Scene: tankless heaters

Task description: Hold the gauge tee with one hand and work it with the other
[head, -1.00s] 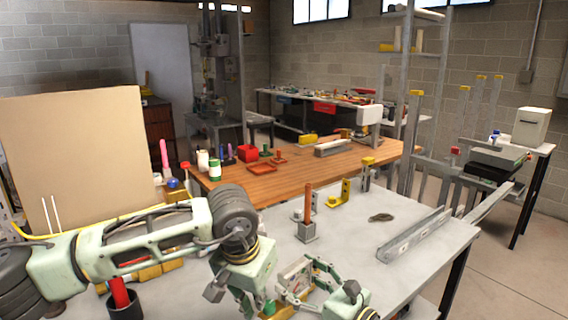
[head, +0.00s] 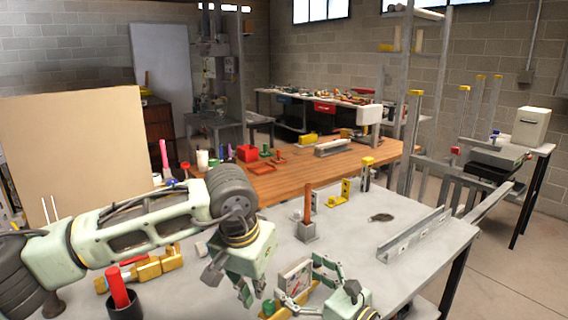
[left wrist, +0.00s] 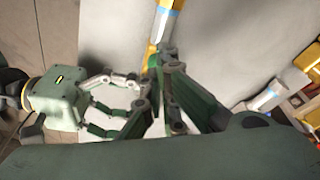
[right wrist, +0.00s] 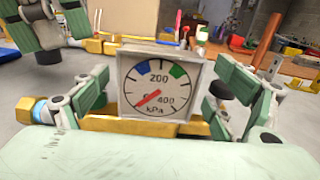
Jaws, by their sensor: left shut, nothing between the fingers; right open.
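The gauge tee (head: 294,278) is a square-faced dial gauge on a brass body near the front of the grey table. In the right wrist view its kPa dial (right wrist: 157,86) faces me, the red needle pointing to the lower left. My right gripper (head: 322,283) is open, with a finger on either side of the gauge and gaps beside the dial. My left gripper (head: 243,287) is shut and empty, just left of the gauge in the head view. The left wrist view shows its closed fingers (left wrist: 165,85) close to the right gripper's fingers; the tee is mostly hidden there.
Brass fittings (head: 150,268) and a black cup with a red handle (head: 122,298) lie to the left. A block with an upright copper rod (head: 308,222), a yellow bracket (head: 340,192) and a metal channel (head: 415,232) stand behind and right.

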